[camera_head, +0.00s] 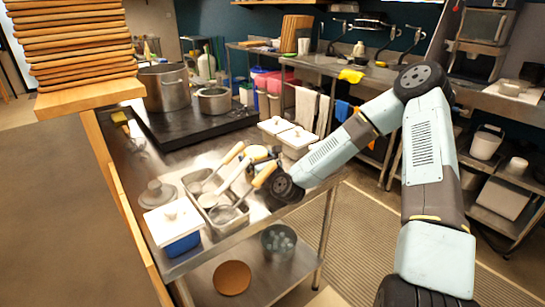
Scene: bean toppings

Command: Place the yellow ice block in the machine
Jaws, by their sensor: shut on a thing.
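I cannot make out a yellow ice block or an ice machine in the head view. My gripper (262,189) is at the right end of the metal tray of utensils, low over the steel table, and mostly hidden by my dark wrist. It appears shut on a ladle with a pale wooden handle (265,174), whose handle rises beside my wrist. The ladle's metal bowl seems to be down in the metal tray (207,213). Other wooden-handled scoops (231,154) stand in the tray, leaning up and to the right.
A white-lidded blue container (174,224) stands at the table's front left corner. White-lidded tubs (295,138) stand behind my gripper. Metal pots (164,88) sit on a black stove (190,128) further back. The striped floor mat (375,243) to the right is clear.

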